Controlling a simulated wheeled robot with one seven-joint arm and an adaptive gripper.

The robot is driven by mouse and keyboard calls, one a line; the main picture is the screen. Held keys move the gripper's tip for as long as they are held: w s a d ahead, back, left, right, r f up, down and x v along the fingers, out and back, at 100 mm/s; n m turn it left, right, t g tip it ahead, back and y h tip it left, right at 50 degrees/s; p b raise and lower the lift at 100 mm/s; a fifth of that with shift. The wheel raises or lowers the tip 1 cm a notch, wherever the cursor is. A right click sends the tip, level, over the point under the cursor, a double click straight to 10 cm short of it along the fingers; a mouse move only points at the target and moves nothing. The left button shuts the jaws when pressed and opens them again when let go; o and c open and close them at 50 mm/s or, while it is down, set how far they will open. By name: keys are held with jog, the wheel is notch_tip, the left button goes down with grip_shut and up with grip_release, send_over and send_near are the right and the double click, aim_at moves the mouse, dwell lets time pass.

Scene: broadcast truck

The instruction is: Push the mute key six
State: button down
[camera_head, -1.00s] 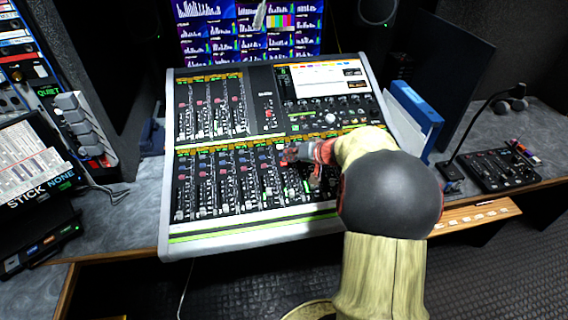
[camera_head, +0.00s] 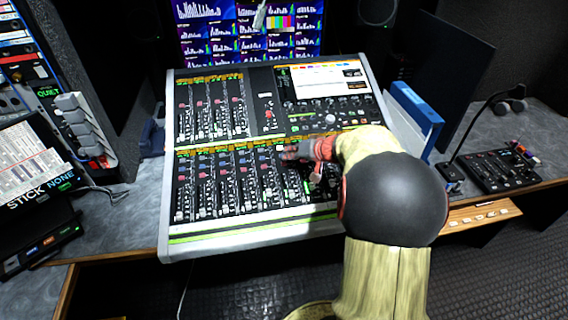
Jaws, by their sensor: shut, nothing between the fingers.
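The mixing console (camera_head: 250,235) stands on the grey desk, with two banks of channel strips full of small keys and faders. My gripper (camera_head: 286,153) is shut and empty. It is over the upper part of the lower bank, right of its middle, with its fingers pointing left. I cannot tell whether the fingertips touch a key or hover just above. The mute keys are too small to read, and I cannot pick out key six. My gripper and arm hide the right part of the lower bank.
A wall of monitors (camera_head: 250,30) stands behind the console. A blue binder (camera_head: 416,104) and a small black panel with a gooseneck microphone (camera_head: 494,170) are on the right. A grey-keyed rack unit (camera_head: 82,125) and a printed sheet (camera_head: 28,172) are on the left.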

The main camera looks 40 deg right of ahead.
aim_at(290, 167)
jog(key=shift+s+a+r+p, duration=0.15)
jog(key=shift+r+p, duration=0.45)
jog(key=shift+r, duration=0.9)
jog(key=shift+s+a+r+p, duration=0.15)
jog(key=shift+r+p, duration=0.45)
jog(key=shift+r, duration=0.85)
jog(key=shift+d, duration=0.1)
